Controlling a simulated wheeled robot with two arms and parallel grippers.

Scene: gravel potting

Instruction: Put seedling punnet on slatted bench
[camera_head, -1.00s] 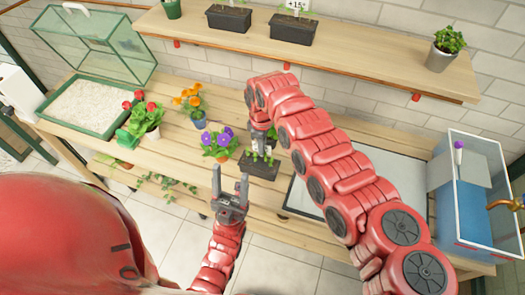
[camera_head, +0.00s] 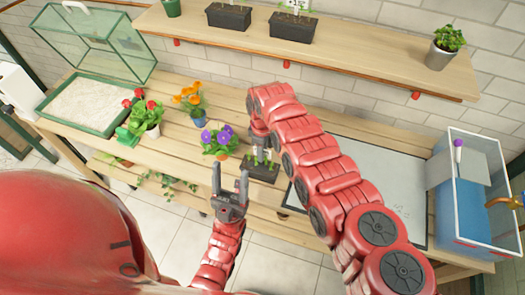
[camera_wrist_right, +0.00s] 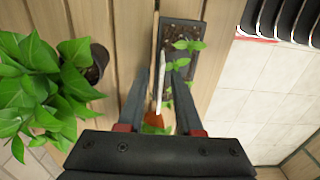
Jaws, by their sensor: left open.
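The seedling punnet (camera_head: 260,173), a black tray of small green seedlings, sits at the front edge of the slatted bench (camera_head: 172,149). Whether it rests fully on the slats is unclear. My right gripper (camera_head: 264,146) is directly above it, pointing down. In the right wrist view, the fingers of the right gripper (camera_wrist_right: 158,75) overlap the long side of the punnet (camera_wrist_right: 182,70), with a white label-like strip between them; a firm grip cannot be confirmed. My left gripper (camera_head: 230,180) is open and empty, in front of the bench, left of the punnet.
A purple-flowered pot (camera_head: 219,143) stands just left of the punnet. Orange (camera_head: 190,97) and red (camera_head: 147,117) flowers stand farther left. A grey tray (camera_head: 383,180) lies right, beside a blue-bottomed tank (camera_head: 465,205). Two black punnets (camera_head: 228,17) stand on the shelf (camera_head: 330,53) above.

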